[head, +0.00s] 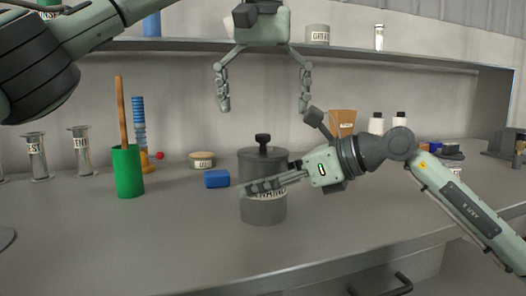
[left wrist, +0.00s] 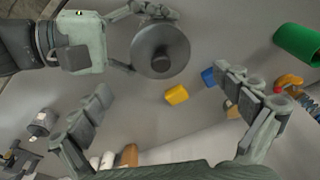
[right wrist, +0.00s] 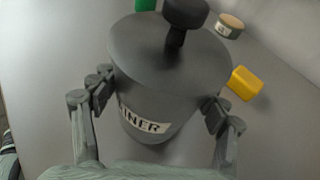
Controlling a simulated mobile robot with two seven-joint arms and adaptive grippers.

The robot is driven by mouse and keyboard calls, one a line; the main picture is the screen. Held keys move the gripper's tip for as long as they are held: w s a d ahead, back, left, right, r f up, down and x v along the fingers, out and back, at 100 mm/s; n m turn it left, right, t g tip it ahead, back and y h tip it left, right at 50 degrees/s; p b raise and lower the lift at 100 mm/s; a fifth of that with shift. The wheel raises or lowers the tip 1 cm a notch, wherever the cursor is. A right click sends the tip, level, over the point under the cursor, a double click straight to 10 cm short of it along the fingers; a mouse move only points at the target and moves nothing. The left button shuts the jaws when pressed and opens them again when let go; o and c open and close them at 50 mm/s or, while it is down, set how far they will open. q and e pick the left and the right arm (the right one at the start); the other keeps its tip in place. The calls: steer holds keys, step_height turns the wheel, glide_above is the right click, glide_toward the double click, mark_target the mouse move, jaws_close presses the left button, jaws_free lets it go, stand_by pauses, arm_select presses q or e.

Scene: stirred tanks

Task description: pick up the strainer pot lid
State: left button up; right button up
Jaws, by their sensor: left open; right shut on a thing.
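The strainer pot is a dark grey cylinder (head: 264,212) with a white label, standing on the counter. Its lid (head: 262,154), dark grey with a black knob, sits on top; the lid also shows in the left wrist view (left wrist: 160,58) and the right wrist view (right wrist: 160,50). My right gripper (head: 270,185) is shut on the pot body, its fingers on both sides below the lid; it also shows in the right wrist view (right wrist: 157,105). My left gripper (head: 264,105) is open and empty, pointing down above the lid with its fingers wide apart.
A blue block (head: 216,179) lies left of the pot, and a yellow block (left wrist: 176,95) is near it. A green cup (head: 128,172) with a wooden stick stands further left. A round labelled tub (head: 202,160) is behind. A shelf (head: 190,45) runs along the back wall. The counter's front is clear.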

mark_target(263, 134)
arm_select(q)
steer(key=f, duration=0.5)
steer(key=shift+w, duration=0.3)
steer(key=shift+c, duration=0.5)
steer(key=shift+f, duration=0.15)
jaws_close()
